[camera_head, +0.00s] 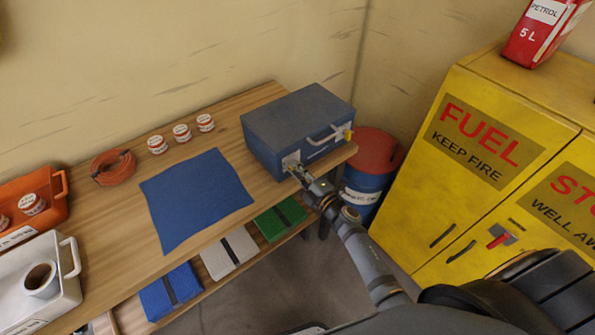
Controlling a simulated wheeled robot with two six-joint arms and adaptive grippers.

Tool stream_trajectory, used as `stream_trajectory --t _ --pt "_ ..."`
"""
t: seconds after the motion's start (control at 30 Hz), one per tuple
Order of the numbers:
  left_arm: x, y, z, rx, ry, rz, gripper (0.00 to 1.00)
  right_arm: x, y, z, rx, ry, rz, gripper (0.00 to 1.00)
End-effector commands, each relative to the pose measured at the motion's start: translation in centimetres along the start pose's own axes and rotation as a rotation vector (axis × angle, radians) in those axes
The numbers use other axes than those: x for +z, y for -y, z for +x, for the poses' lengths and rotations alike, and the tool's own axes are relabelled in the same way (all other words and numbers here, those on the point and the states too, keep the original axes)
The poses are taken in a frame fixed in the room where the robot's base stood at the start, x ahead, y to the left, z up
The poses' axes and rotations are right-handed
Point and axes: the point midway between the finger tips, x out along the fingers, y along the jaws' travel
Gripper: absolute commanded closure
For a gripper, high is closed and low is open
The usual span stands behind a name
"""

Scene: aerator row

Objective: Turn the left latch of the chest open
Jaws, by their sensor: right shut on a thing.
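A blue chest (290,119) with a closed lid stands at the right end of the wooden bench. Its front face carries a pale carrying handle (325,137). The left latch (291,162) is a light metal plate at the chest's front left corner, partly hidden by my gripper. The right latch (347,133), with a yellow part, is at the front right. My right gripper (301,174) reaches in from the lower right and is shut on the left latch. Its fingertips are small and partly hidden. My left gripper is not in view.
A blue cloth (196,198) lies flat left of the chest. Several small tins (181,133) and an orange coil (112,167) are behind it. A red-and-blue drum (378,150) and yellow fuel cabinet (480,160) stand to the right.

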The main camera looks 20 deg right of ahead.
Motion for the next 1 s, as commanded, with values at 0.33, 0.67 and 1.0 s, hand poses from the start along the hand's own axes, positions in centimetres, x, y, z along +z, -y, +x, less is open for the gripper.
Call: stream_trajectory --t 0.33,0.67,1.0 --pt "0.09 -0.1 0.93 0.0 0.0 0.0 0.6 -0.08 -0.05 0.15 0.008 -0.003 -0.209 1.0" --pt "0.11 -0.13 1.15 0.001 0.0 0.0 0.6 -0.07 -0.05 0.15 0.007 -0.003 -0.284 1.0" --pt "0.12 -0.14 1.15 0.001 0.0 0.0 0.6 -0.06 -0.06 0.15 0.007 -0.003 -0.29 1.0"
